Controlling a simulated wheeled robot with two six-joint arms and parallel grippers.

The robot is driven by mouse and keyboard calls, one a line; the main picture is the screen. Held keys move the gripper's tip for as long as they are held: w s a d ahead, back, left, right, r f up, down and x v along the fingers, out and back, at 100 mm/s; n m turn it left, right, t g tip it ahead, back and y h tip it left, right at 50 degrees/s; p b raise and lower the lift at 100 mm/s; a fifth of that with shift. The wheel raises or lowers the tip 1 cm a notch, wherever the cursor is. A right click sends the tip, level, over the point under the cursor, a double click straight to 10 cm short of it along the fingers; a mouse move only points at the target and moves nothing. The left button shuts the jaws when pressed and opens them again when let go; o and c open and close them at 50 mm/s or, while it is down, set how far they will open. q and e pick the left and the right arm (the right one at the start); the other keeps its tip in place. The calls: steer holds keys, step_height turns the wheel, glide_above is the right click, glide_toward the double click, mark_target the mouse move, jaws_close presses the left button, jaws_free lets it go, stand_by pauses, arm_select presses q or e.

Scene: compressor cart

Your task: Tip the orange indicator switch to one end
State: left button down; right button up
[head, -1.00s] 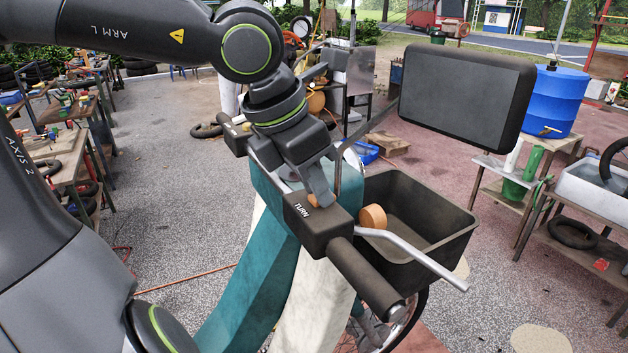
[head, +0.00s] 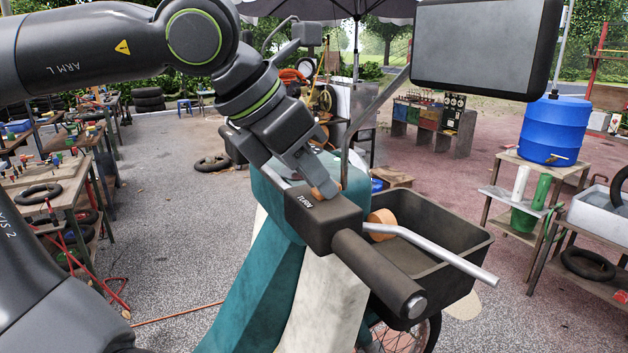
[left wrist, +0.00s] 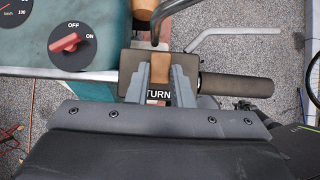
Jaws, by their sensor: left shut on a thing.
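The orange indicator switch (head: 326,189) sits on top of the dark box marked TURN (head: 322,218) on the handlebar. In the left wrist view the switch (left wrist: 161,68) shows as an orange-brown strip between my fingers. My left gripper (head: 318,182) comes down from the upper left, its fingertips at the box top. It is shut on the switch, one finger on each side, as the left wrist view (left wrist: 161,76) shows. The fingers partly hide the switch, so I cannot tell its exact tilt. My right gripper is in neither current view.
A black grip (head: 378,273) and a silver lever (head: 440,252) extend right of the box. An orange round lamp (head: 381,224) stands behind it, beside a dark basket (head: 470,245). A flat grey panel (head: 485,45) rises above. A red OFF/ON knob (left wrist: 66,43) is left of the box.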

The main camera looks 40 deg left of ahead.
arm_select(q)
steer(key=c, duration=1.3)
jaws_free()
steer(key=shift+r, duration=0.1)
steer(key=v, duration=1.7)
steer(key=shift+s+r, duration=0.1)
